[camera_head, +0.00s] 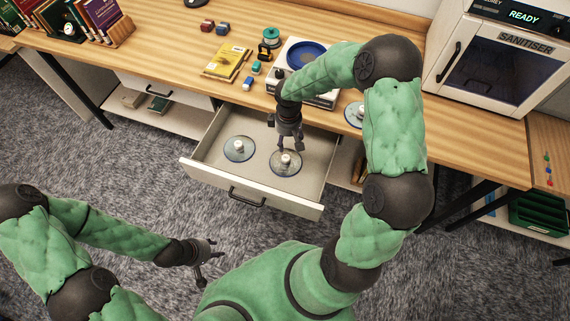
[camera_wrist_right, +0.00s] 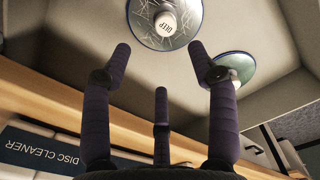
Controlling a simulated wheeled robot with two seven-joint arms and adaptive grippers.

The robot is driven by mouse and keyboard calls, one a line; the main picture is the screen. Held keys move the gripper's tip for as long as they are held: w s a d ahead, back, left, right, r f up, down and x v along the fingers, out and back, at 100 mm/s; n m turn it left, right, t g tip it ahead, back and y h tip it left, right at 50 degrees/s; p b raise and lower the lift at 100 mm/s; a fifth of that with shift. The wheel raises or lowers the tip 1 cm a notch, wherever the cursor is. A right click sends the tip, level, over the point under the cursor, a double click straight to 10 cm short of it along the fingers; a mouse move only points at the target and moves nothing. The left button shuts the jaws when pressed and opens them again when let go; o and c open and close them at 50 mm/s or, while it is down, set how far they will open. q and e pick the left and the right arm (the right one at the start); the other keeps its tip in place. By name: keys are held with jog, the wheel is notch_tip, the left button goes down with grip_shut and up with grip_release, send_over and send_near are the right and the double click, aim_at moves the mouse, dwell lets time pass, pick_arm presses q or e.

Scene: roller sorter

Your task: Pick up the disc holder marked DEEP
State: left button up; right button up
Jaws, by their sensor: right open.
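The disc holder marked DEEP is a white knob (camera_wrist_right: 165,24) on a shiny, scratched-looking disc, at the top of the right wrist view. In the head view it appears to be the right-hand disc holder (camera_head: 285,162) in the open drawer (camera_head: 208,160). My right gripper (camera_head: 291,147) is open and empty, pointing down just above and behind it. In the wrist view its fingers (camera_wrist_right: 160,62) are spread, apart from the knob. My left gripper (camera_head: 208,262) is open and empty, low over the floor in front of the drawer.
Another disc holder (camera_head: 239,150) lies left in the drawer. A further disc (camera_head: 355,114) is on the desk by my right arm. The disc cleaner (camera_head: 325,98) with a blue dish (camera_head: 306,55) stands behind the drawer. Yellow books (camera_head: 228,61) lie left; the sanitiser (camera_head: 500,65) stands right.

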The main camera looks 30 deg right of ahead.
aim_at(286, 157)
notch_tip(286, 157, down, 7)
jog(key=shift+r+b, duration=0.1)
jog(key=shift+b, duration=0.95)
jog(key=shift+a+f+b, duration=0.2)
jog(key=shift+f+b, duration=0.35)
jog(key=shift+f, duration=0.75)
jog(key=shift+a+f+b, duration=0.2)
jog(key=shift+f+b, duration=0.3)
jog(key=shift+f, duration=0.8)
pick_arm(q)
notch_tip(286, 157, down, 5)
jog(key=shift+r, duration=0.1)
pick_arm(e)
grip_shut()
